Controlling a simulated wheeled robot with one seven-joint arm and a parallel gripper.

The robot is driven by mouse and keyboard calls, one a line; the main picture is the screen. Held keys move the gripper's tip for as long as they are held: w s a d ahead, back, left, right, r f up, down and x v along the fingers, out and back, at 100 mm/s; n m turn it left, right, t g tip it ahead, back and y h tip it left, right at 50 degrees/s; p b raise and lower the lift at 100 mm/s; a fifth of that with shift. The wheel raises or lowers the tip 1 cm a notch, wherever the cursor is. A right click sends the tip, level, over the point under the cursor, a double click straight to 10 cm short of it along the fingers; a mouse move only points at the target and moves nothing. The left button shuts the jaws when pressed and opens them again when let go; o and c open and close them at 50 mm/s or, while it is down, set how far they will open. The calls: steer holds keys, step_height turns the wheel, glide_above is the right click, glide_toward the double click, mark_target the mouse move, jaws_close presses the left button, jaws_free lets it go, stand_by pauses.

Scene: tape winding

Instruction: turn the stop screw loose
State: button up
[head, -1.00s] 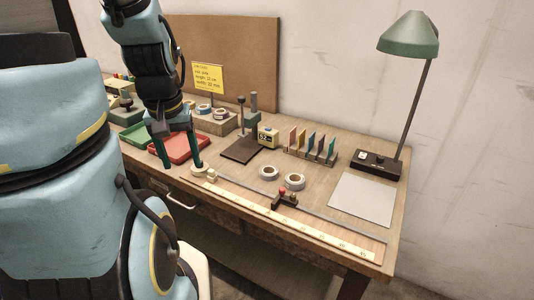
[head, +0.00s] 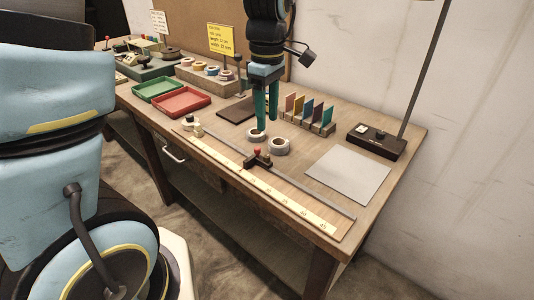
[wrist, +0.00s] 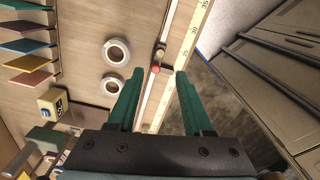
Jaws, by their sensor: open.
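The stop (head: 250,163) is a dark block on the metal rail (head: 310,194) along the ruler. Its screw has a red knob (head: 257,151) on top. In the wrist view the red knob (wrist: 155,70) shows between my fingertips, further off in depth. My gripper (head: 267,124) points down with green fingers, open and empty. In the head view its fingertips are over or just behind a tape roll (head: 256,136), behind the stop. It is apart from the knob.
A second tape roll (head: 280,147) lies right beside the first. A yellow ruler (head: 258,184) runs along the front edge. Coloured cards (head: 308,110) stand in a rack behind. A grey sheet (head: 348,175) lies at right; red (head: 182,102) and green (head: 158,88) trays are at left.

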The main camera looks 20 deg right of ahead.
mark_target(267, 156)
step_height(267, 156, down, 10)
steer(key=shift+f+p, duration=0.1)
steer(key=shift+p, duration=0.35)
jaws_close()
stand_by(0.5)
